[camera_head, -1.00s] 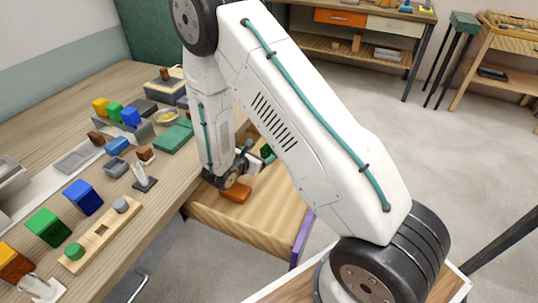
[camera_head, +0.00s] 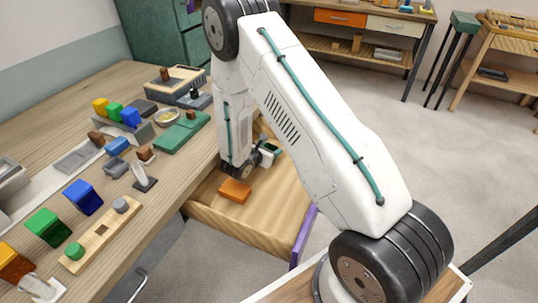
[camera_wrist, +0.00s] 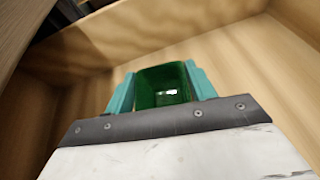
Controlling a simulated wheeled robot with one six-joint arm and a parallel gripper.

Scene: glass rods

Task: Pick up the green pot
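The green pot (camera_wrist: 163,87) is a small, dark green, open-topped vessel inside the open wooden drawer. In the wrist view I look into it, and a small pale glint shows at its bottom. My gripper (camera_wrist: 161,70) has its two teal fingers on either side of the pot, very close to its walls. I cannot tell whether they touch or press on it. In the head view my gripper (camera_head: 269,154) is low over the drawer, and the pot (camera_head: 273,148) shows only partly beside it.
An orange block (camera_head: 235,190) lies in the drawer (camera_head: 275,205), left of my gripper. The drawer walls rise around the pot. The workbench (camera_head: 150,213) on the left carries coloured blocks, a peg board (camera_head: 100,236) and trays. Open floor lies to the right.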

